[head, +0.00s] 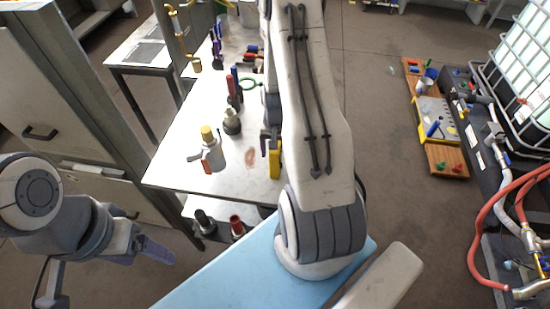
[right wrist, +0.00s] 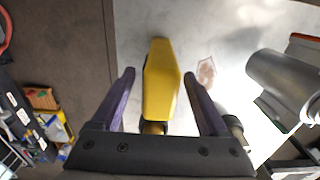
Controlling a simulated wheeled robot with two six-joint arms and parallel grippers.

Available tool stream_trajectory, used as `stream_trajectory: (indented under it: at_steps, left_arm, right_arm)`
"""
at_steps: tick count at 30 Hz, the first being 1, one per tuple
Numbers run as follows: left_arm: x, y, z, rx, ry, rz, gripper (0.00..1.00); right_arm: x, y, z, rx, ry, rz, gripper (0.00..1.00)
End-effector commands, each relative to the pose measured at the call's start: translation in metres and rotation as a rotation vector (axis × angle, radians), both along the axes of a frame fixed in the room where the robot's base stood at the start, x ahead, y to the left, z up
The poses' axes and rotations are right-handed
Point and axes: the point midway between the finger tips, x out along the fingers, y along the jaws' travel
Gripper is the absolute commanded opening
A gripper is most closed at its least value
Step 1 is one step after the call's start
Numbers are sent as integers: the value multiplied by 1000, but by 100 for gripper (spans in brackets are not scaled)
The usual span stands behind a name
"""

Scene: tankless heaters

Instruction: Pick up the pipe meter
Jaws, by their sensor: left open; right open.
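A yellow block-like body with a brass fitting at its lower end, which looks like the pipe meter (right wrist: 161,85), is between my right gripper's (right wrist: 158,74) two purple fingers in the right wrist view. The fingers are open, with gaps on both sides of it. In the head view the yellow pipe meter (head: 274,163) shows at the right edge of the white table, partly hidden by my right arm. My right gripper there is mostly hidden behind that arm. My left gripper (head: 157,250) is low at the left, away from the table, open and empty.
On the white table (head: 180,165) stand a grey canister with a yellow cap (head: 212,150), a dark fitting (head: 232,122) and several tools farther back. A grey cabinet (head: 70,90) is at the left. The floor right of the table is clear up to a wooden board (head: 437,115).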

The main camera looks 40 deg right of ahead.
Motion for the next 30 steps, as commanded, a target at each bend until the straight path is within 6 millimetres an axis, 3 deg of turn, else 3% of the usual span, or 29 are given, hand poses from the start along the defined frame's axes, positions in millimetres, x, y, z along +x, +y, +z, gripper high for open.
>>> stream_trajectory:
  at_steps: [9,10,15,16,30]
  left_arm:
    - [0,0,1,0,0,0,77]
    - [0,0,1,0,0,0,77]
    - [0,0,1,0,0,0,77]
    - [0,0,1,0,0,0,77]
    - [0,0,-2,0,0,0,77]
  right_arm:
    - [0,0,-6,-1,-1,0,78]
    - [0,0,-6,-1,-1,0,74]
    - [0,0,-6,-1,-1,0,9]
    - [0,0,-6,-1,-1,0,0]
    - [1,-1,0,-2,-3,0,0]
